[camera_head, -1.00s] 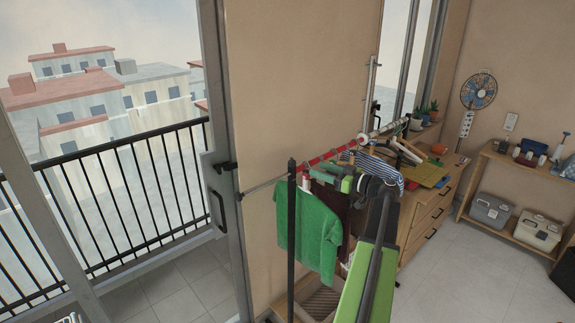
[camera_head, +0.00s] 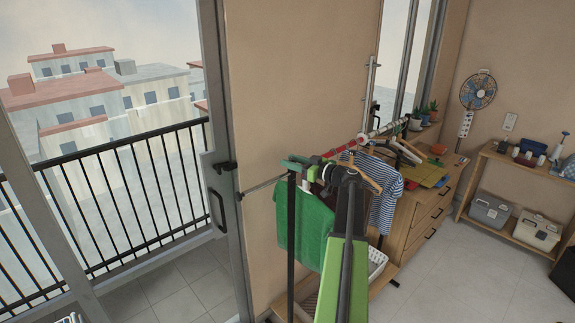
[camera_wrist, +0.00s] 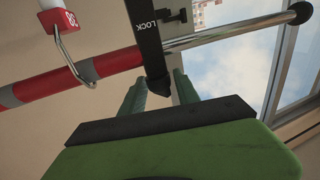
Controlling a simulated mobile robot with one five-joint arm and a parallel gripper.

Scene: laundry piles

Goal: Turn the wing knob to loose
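In the wrist view, a black upright (camera_wrist: 150,40) with the white word LOCK on its face crosses a chrome rod and a red bar. A small dark tapered piece (camera_wrist: 157,83), possibly the wing knob, is at the upright's end, between my two green fingertips. My gripper (camera_wrist: 160,80) has its fingers apart on either side of this piece; I cannot tell whether they touch it. In the head view, my gripper (camera_head: 306,164) is at the top of the rack's black left post (camera_head: 291,245), and the knob cannot be made out.
A green shirt (camera_head: 303,222) and a striped shirt (camera_head: 385,190) hang on the rack. A wooden dresser (camera_head: 430,215) stands behind.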

